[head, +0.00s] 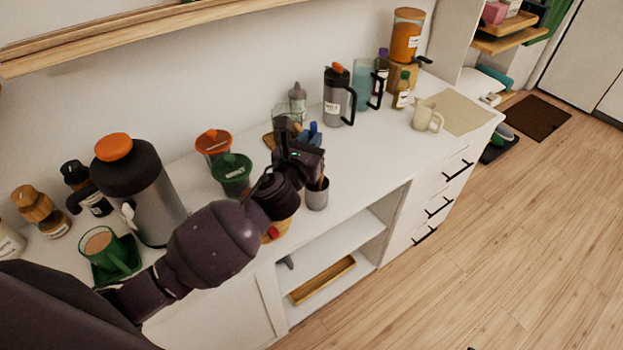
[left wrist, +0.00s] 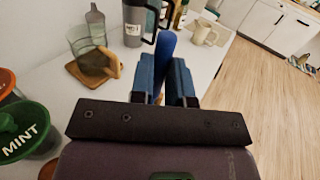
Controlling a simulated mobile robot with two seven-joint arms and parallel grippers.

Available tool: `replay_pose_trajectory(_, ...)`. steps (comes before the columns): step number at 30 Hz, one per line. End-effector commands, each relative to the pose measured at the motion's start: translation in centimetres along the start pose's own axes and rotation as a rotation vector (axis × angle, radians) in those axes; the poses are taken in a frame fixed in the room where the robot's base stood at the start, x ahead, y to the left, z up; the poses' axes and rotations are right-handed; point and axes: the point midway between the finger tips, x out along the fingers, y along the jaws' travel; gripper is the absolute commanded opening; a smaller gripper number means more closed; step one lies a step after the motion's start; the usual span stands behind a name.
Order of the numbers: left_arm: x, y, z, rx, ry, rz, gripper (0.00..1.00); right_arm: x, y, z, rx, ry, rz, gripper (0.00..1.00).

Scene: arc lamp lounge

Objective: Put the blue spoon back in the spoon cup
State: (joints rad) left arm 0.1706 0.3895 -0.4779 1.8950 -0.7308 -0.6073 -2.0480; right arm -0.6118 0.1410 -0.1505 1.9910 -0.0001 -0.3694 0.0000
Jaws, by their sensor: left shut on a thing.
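My left gripper (head: 312,136) is above the counter, near its front edge. In the left wrist view its blue-grey fingers (left wrist: 164,78) are shut on the blue spoon (left wrist: 165,48), which sticks out between them. In the head view the spoon is hard to tell from the fingers. A small grey cup (head: 317,197), which looks like the spoon cup, stands on the counter just below the gripper, with a brown handle rising from it. The wrist view does not show this cup. My right gripper is in neither view.
A green-lidded jar (head: 232,177) and an orange-lidded jar (head: 213,146) stand left of the gripper. A glass mug (left wrist: 88,42) sits on a wooden coaster (left wrist: 84,77) behind it. A grey flask (head: 338,98) stands farther back. Counter right of the grey cup is clear.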

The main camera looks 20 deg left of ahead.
Motion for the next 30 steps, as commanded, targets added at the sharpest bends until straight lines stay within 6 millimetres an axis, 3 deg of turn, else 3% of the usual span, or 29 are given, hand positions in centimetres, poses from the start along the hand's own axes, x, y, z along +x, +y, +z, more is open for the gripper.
replay_pose_trajectory(3, 0.0, 0.0, -3.1, -0.004, 0.006, 0.002, 0.00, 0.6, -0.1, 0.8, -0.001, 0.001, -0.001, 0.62)
replay_pose_trajectory(7, 0.0, 0.0, -5.2, -0.002, 0.004, 0.002, 0.00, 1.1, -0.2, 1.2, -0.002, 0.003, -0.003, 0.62)
replay_pose_trajectory(17, 0.0, 0.0, -7.3, -0.002, 0.001, 0.001, 0.00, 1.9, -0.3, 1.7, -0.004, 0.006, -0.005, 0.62)
replay_pose_trajectory(24, 0.0, 0.0, -10.7, -0.002, 0.004, 0.001, 0.00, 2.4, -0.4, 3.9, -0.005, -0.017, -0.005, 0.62)
replay_pose_trajectory(30, 0.0, 0.0, -10.6, 0.000, 0.000, 0.000, 0.00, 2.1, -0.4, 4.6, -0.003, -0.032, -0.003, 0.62)
